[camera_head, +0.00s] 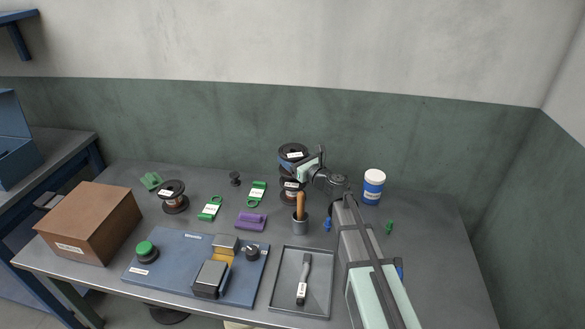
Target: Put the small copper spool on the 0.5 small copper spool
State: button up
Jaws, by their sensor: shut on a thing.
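A dark-flanged copper spool (290,149) with a white label is at the back middle of the bench, in my gripper (303,165). The gripper is shut on its right side. Directly below it in the picture is another dark copper spool (291,184) with a white label. I cannot tell whether the two touch. A third copper spool (172,188) with a label stands alone at the left. The label texts are too small to read. My arm reaches in from the front right and hides part of the bench.
A blue-and-white tub (373,187) is to the right. Green tags (209,209), a purple block (251,221), a blue panel (180,279) and a grey tray (276,296) lie in front. A brown box (89,231) is left.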

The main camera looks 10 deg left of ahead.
jog(key=shift+f, duration=1.9)
jog(key=shift+f, duration=0.15)
jog(key=o, duration=1.6)
jog(key=shift+s+d, duration=0.2)
jog(key=shift+d, duration=0.05)
jog(key=v, duration=1.1)
jog(key=shift+s+d, duration=0.15)
